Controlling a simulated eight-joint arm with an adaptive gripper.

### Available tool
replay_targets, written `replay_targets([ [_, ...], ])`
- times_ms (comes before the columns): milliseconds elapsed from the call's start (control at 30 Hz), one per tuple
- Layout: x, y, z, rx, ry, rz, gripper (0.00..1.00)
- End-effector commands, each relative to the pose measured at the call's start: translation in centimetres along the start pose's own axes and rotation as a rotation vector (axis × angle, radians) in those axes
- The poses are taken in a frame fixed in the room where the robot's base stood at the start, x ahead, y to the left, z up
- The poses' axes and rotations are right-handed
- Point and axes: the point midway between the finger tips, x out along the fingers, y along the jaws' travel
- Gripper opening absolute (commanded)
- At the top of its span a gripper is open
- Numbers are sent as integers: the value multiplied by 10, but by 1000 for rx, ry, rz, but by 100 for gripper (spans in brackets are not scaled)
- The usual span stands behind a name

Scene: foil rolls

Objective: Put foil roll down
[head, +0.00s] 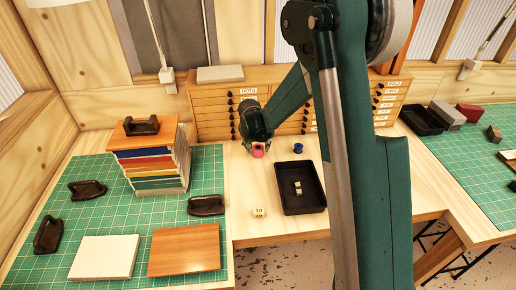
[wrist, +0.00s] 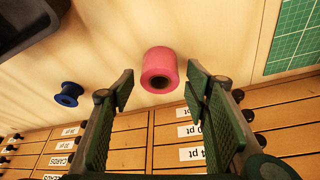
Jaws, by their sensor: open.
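The pink foil roll (wrist: 160,65) shows in the wrist view with its open, dark-cored end toward the camera. It appears to rest on the wooden bench top, between and just beyond my fingertips. My gripper (wrist: 158,88) is open, with one finger on each side of the roll and visible gaps. In the head view the pink roll (head: 258,152) shows just below my gripper (head: 257,144), in front of the drawer cabinet. The head view is too small to show whether they touch.
A blue spool (head: 298,148) stands to the right of the roll. A black tray (head: 301,207) holding small pale blocks lies in front. The drawer cabinet (head: 215,108) is close behind. Stacked boards (head: 152,160) stand left.

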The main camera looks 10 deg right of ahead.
Motion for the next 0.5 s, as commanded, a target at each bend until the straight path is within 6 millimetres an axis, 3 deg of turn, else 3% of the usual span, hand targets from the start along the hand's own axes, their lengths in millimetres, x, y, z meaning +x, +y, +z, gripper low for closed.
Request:
replay_targets([
  [500,-59,0,0,0,0,0,47],
])
